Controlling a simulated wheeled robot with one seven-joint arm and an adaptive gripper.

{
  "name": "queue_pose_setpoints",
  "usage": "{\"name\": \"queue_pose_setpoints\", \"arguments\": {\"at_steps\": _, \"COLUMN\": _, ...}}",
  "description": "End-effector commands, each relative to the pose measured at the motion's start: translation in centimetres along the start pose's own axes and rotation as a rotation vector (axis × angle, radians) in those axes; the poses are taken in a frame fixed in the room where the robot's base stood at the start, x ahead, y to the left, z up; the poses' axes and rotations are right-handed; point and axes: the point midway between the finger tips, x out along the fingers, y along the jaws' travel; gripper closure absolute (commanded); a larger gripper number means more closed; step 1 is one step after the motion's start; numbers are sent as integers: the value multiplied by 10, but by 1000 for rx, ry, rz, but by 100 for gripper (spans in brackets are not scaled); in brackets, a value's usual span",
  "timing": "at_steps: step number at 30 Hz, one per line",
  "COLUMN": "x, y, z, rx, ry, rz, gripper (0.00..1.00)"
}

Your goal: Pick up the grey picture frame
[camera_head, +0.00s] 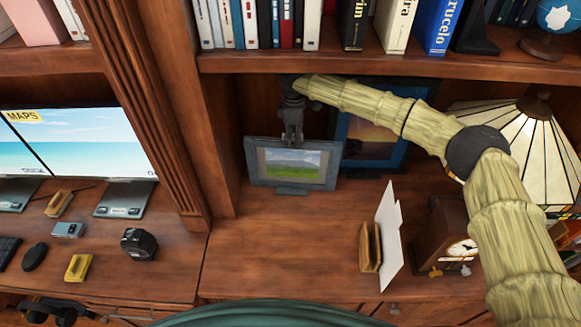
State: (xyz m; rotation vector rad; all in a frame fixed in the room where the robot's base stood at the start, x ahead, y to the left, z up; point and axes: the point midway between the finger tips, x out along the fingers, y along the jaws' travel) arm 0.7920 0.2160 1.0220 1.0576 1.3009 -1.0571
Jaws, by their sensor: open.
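The grey picture frame (292,163) stands upright on the wooden shelf top at the centre, with a green landscape picture in it. My gripper (292,135) points down at the middle of the frame's top edge. My gripper is open. Its fingertips overlap the top edge in this view, and I cannot tell whether they touch it or are just in front of or behind it. My arm reaches in from the right.
A blue picture frame (372,140) stands behind to the right, partly hidden by my arm. A letter holder (372,247), a clock (447,245) and a stained-glass lamp (515,135) are at right. Books (240,25) fill the shelf above. The wooden surface in front is clear.

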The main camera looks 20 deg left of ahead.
Motion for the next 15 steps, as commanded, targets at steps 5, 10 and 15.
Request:
{"name": "queue_pose_setpoints", "arguments": {"at_steps": 5, "x": 14, "y": -1, "z": -3, "rx": -2, "ry": 1, "rz": -3, "gripper": 60}}
{"name": "queue_pose_setpoints", "arguments": {"at_steps": 10, "x": 33, "y": -1, "z": -4, "rx": -3, "ry": 0, "rz": -2, "gripper": 60}}
{"name": "queue_pose_setpoints", "arguments": {"at_steps": 15, "x": 45, "y": 0, "z": -4, "rx": -4, "ry": -1, "rz": -1, "gripper": 60}}
